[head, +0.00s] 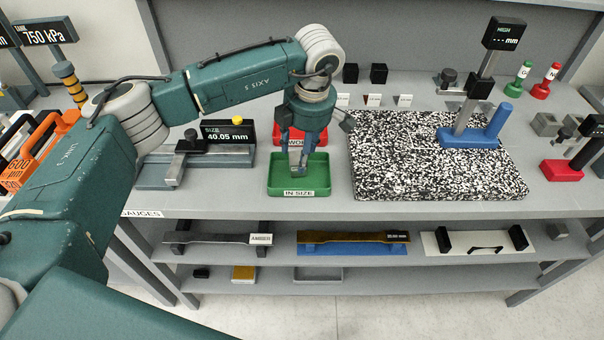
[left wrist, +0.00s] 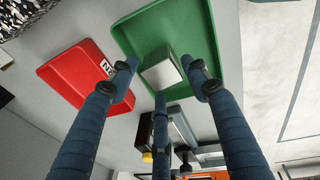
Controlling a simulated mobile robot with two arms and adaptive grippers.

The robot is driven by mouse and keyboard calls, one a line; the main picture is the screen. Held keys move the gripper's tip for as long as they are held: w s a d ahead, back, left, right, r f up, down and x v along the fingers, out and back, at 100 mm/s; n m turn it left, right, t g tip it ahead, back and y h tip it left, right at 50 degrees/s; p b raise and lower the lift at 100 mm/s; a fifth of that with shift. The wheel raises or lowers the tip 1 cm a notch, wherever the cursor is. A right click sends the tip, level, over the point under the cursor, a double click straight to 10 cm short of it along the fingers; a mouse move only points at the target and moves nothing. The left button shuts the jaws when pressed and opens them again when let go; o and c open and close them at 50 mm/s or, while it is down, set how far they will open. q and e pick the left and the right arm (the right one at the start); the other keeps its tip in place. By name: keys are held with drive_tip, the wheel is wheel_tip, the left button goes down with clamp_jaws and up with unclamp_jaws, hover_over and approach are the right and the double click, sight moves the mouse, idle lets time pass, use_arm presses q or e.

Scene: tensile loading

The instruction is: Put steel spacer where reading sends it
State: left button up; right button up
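The steel spacer (left wrist: 161,73) is a small grey block between the fingers of my left gripper (left wrist: 159,66) in the left wrist view. In the head view my left gripper (head: 297,168) points down into the green tray (head: 318,186), labelled IN SIZE, with the spacer (head: 296,156) partly hidden by the fingers. Whether it touches the tray floor is unclear. The size gauge (head: 227,135) reads 40.05 mm. A red tray (left wrist: 75,73) lies beside the green one. My right gripper is not in view.
A speckled slab (head: 430,165) with a blue-based height gauge (head: 475,135) stands right of the trays. Orange equipment (head: 40,148) stands at the far left. The lower shelf (head: 265,257) bears several bars and fixtures.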

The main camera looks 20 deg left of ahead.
sight(306, 177)
use_arm(q)
drive_tip(key=shift+o, duration=0.3)
drive_tip(key=shift+s, duration=0.1)
drive_tip(key=shift+r, duration=0.3)
wheel_tip(306, 177, up, 11)
drive_tip(key=s+d, duration=0.1)
drive_tip(key=shift+d+r, duration=0.15)
drive_tip(key=shift+d, duration=0.25)
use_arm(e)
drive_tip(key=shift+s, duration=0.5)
